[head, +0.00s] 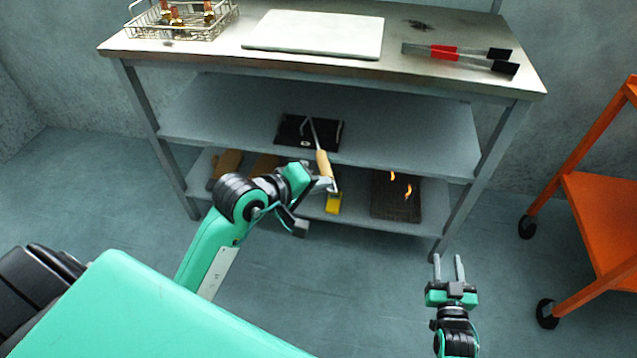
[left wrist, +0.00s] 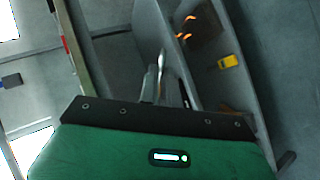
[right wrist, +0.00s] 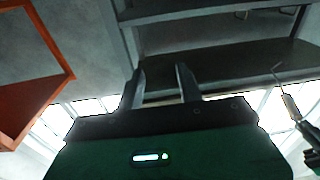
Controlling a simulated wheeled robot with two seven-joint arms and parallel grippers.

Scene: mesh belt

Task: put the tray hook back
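The tray hook (head: 322,163) has a pale wooden handle and a thin metal rod. My left gripper (head: 328,184) is shut on the lower end of its handle, and the rod points up and away, in front of the shelves. In the right wrist view the hook (right wrist: 290,105) stands clear of the shelf, with its bent tip free and the left gripper below it. In the left wrist view the rod (left wrist: 163,58) shows beyond the fingers. My right gripper (head: 448,264) is open and empty, low in front of the table's right leg.
A steel table (head: 215,50) carries a wire basket, a white board and red-and-black tongs. A black tray (head: 292,133) lies on its middle shelf (head: 420,138). A dark slab with small flames (head: 396,207) and a yellow object (head: 333,203) are below. An orange cart (head: 600,205) stands right.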

